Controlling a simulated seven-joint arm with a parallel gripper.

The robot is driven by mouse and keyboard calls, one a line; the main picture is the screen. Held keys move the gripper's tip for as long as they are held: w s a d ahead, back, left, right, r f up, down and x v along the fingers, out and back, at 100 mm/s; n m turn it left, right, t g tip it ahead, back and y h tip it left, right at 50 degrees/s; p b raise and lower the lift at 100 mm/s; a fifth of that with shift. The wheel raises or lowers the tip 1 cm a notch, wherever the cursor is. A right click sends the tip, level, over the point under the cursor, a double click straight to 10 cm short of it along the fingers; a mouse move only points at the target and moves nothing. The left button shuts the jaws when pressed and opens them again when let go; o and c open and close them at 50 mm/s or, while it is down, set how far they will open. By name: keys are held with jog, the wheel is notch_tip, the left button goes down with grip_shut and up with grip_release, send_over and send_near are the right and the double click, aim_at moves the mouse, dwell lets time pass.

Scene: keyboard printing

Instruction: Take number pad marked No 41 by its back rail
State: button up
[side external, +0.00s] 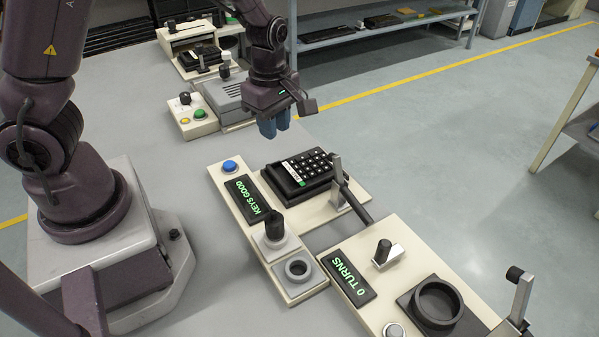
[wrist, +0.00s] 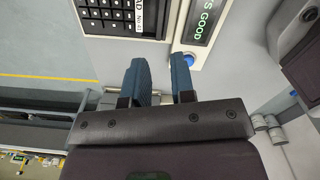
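A narrow dark edge (wrist: 115,36) of the pad faces my gripper. My gripper (side external: 274,125) hangs above and beyond the pad's far side, apart from it. In the wrist view my gripper (wrist: 159,75) has two blue fingers apart with nothing between them.
The station's display reads KEYS GOOD (side external: 253,198), with a blue button (side external: 230,166) beside it. A metal post with a dark lever (side external: 345,188) stands at the pad's right. A second station shows 0 TURNS (side external: 351,277).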

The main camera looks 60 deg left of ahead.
jog(key=m, duration=0.3)
send_over(278, 177)
jog(key=f, duration=0.7)
jog(key=shift+s+a+f, duration=0.15)
jog(key=shift+s+f, duration=0.05)
jog(key=shift+f, duration=0.1)
jog(key=shift+w+d+f, duration=0.1)
jog(key=shift+f, duration=1.25)
jog(key=shift+w+d+f, duration=0.1)
jog(key=shift+f, duration=1.25)
grip_shut()
